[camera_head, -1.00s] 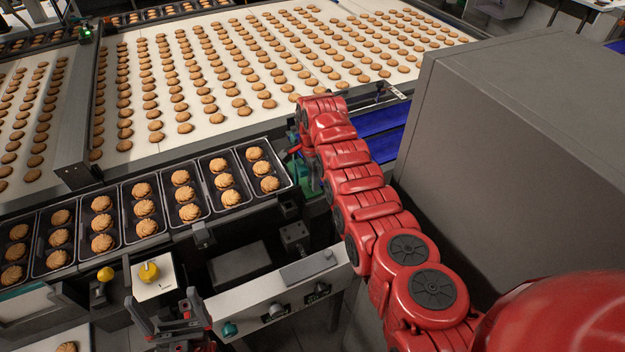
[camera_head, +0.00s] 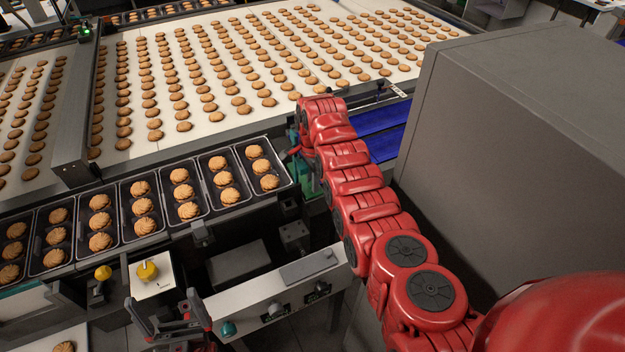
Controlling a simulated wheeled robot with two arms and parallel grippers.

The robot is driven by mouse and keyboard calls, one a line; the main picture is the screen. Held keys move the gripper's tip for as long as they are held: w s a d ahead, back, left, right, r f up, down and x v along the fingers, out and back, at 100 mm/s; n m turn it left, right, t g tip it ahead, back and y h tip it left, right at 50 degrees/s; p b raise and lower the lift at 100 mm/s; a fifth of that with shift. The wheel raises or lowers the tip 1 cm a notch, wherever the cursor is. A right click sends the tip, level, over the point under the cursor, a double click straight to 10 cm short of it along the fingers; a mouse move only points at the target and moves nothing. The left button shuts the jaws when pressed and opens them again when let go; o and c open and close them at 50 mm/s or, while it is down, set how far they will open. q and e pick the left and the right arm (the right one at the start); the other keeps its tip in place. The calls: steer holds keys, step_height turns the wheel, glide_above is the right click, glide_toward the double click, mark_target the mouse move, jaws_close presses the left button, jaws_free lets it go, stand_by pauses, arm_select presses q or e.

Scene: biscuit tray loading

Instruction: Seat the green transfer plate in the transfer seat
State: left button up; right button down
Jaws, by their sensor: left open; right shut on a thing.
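My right arm reaches in from the right, and its wrist ends at the right end of the biscuit tray row. My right gripper (camera_head: 297,152) is mostly hidden behind its own wrist. A green piece, seemingly the green transfer plate (camera_head: 315,184), shows in part just below and beside that wrist; the gripper appears shut on it. How it sits relative to the transfer seat is hidden, and I cannot pick out the seat. My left gripper (camera_head: 172,314) is open and empty at the bottom, in front of the control panel and apart from the trays.
Dark trays (camera_head: 206,214) with biscuits stand in a row at the left. A wide white belt (camera_head: 240,122) full of biscuits lies behind. A blue surface (camera_head: 384,146) lies right of my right wrist. A large grey cabinet (camera_head: 530,170) blocks the right. A panel (camera_head: 275,290) with knobs stands in front.

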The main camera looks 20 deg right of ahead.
steer(key=shift+f, duration=0.25)
steer(key=c, duration=0.6)
jaws_free()
steer(key=shift+o, duration=0.2)
steer(key=shift+r, duration=0.1)
steer(key=shift+r+b, duration=0.25)
steer(key=shift+b, duration=0.05)
step_height(320, 180, up, 4)
steer(key=shift+r+b, duration=0.25)
steer(key=shift+b, duration=0.6)
step_height(320, 180, up, 12)
steer(key=p, duration=0.6)
steer(key=shift+s+p, duration=0.15)
steer(key=shift+p, duration=0.15)
